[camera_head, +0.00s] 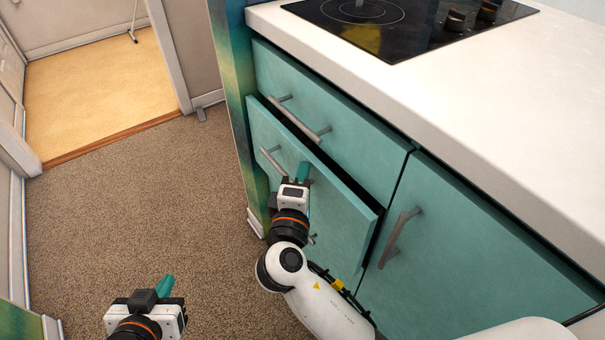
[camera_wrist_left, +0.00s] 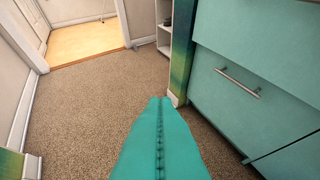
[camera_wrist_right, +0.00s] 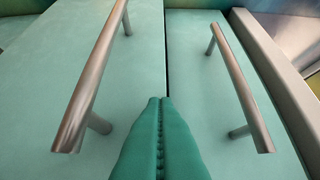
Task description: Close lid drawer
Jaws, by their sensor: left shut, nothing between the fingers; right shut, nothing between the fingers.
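The pulled-out teal drawer (camera_head: 330,225) is under the closed top drawer (camera_head: 325,120); a dark gap shows along its upper edge. Its bar handle (camera_head: 268,160) is partly hidden behind my right gripper (camera_head: 302,172). That gripper is shut and empty, with its teal fingertips in front of the drawer front; I cannot tell whether they touch it. In the right wrist view, the shut fingers (camera_wrist_right: 160,102) point between two bar handles, a nearer left one (camera_wrist_right: 92,80) and a right one (camera_wrist_right: 240,85). My left gripper (camera_head: 165,285) is shut and empty above the carpet, apart from the cabinet.
A white countertop (camera_head: 440,95) with a black cooktop (camera_head: 400,25) tops the cabinet. A cabinet door (camera_head: 470,250) with a vertical handle is to the right. The carpet (camera_head: 150,200) at left is clear, up to a doorway with a yellowish floor (camera_head: 95,90).

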